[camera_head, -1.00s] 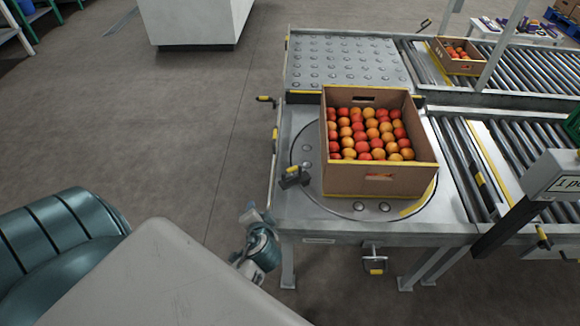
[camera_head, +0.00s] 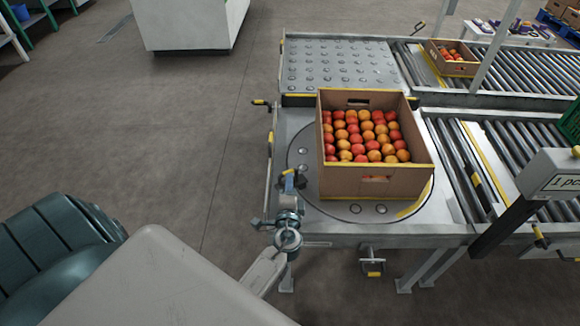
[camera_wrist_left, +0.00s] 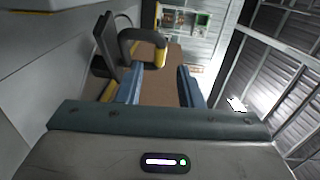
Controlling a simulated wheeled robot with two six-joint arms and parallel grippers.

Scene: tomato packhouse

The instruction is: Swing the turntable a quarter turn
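The turntable (camera_head: 318,203) is a grey round plate set in a metal table. A cardboard crate (camera_head: 376,181) of red and orange tomatoes stands on it and hides most of it. A dark handle with yellow parts (camera_head: 287,172) sits at the turntable's left edge. My left gripper (camera_head: 290,184) is at this handle, on its near side. In the left wrist view my left gripper (camera_wrist_left: 158,84) shows two blue fingers standing apart. The dark looped handle (camera_wrist_left: 128,40) lies just beyond their tips, partly overlapping the left finger. Contact cannot be made out. My right gripper is out of view.
A plate with ball studs (camera_head: 340,66) adjoins the table at the back. Roller conveyors (camera_head: 500,150) run off to the right, one bearing another tomato crate (camera_head: 453,68). A sign on a post (camera_head: 548,175) stands at the right.

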